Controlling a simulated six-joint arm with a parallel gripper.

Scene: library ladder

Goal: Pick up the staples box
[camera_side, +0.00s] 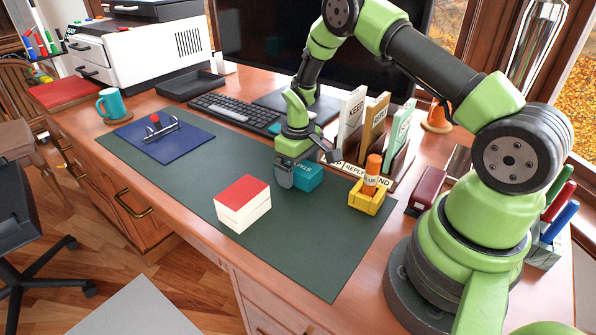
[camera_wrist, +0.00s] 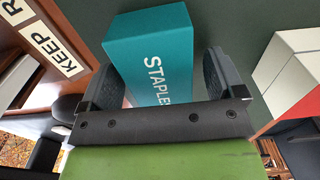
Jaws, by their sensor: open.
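The staples box (camera_side: 307,177) is a teal box with white lettering, standing on the dark green desk mat (camera_side: 340,238). My gripper (camera_side: 301,172) is low over the mat at the box, with its jaws open. In the wrist view the staples box (camera_wrist: 152,58) lies between the two fingers of my gripper (camera_wrist: 160,80), with the word STAPLES partly hidden by the gripper's palm bar. The left finger is close to the box; a small gap shows near the right finger. In the side view my gripper hides part of the box.
A red-topped white box (camera_side: 243,203) is left of my gripper. A yellow holder (camera_side: 366,198) with an orange glue stick (camera_side: 372,170) is on the right. A labelled letter rack (camera_side: 375,125) stands behind. The mat's front right is clear.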

